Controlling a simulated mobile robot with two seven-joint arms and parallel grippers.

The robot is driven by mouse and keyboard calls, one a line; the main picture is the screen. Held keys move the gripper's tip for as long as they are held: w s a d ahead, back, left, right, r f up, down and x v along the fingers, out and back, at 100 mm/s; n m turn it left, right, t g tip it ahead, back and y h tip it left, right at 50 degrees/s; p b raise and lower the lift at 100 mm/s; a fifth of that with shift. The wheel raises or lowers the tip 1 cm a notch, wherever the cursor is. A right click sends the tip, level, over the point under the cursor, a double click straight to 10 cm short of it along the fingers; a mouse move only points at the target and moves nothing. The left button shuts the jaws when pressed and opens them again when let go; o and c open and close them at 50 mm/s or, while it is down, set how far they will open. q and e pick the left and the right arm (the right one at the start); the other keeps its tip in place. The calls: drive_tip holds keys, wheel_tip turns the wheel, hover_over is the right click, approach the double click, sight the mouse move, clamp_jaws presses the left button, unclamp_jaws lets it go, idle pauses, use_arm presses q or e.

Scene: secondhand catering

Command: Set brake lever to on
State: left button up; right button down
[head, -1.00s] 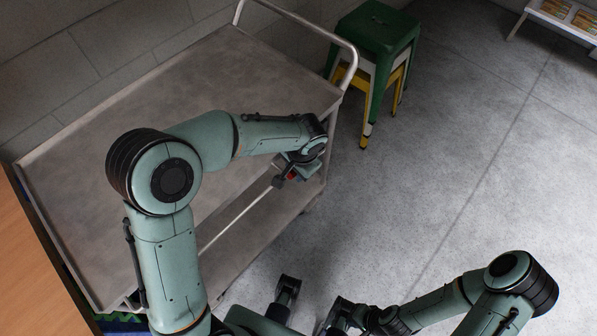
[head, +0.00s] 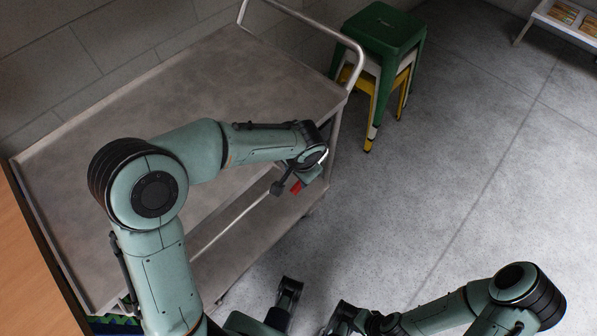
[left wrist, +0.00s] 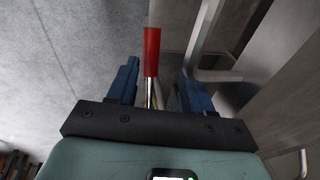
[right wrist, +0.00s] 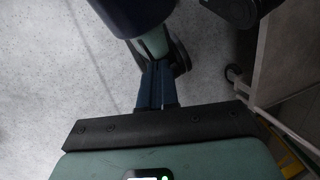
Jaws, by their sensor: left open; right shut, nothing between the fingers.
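The brake lever has a red handle (head: 296,188) and sits at the front right side of the steel trolley (head: 180,100), below the top shelf. In the left wrist view the red handle (left wrist: 152,50) stands on a thin chrome shaft. My left gripper (left wrist: 160,84) is open, its two blue fingers on either side of the lever, with a gap on each side. I cannot tell how deep the lever sits between them. The lever's base is hidden. My right gripper (right wrist: 158,85) is shut and empty, low over the floor near my base.
The trolley's tubular push handle (head: 345,55) rises at its right end. Stacked green, white and yellow stools (head: 385,35) stand behind it. A wooden surface (head: 25,260) edges the left. A white rack (head: 560,20) is at top right. The floor between is clear.

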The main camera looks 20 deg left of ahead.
use_arm(q)
drive_tip(key=p+v, duration=0.2)
drive_tip(key=v, duration=1.1)
drive_tip(key=shift+r, duration=0.15)
use_arm(e)
drive_tip(key=shift+s+r, duration=0.25)
drive_tip(key=shift+r, duration=0.25)
drive_tip(key=shift+s+r, duration=0.2)
drive_tip(key=shift+r, duration=0.25)
drive_tip(key=shift+s, duration=0.1)
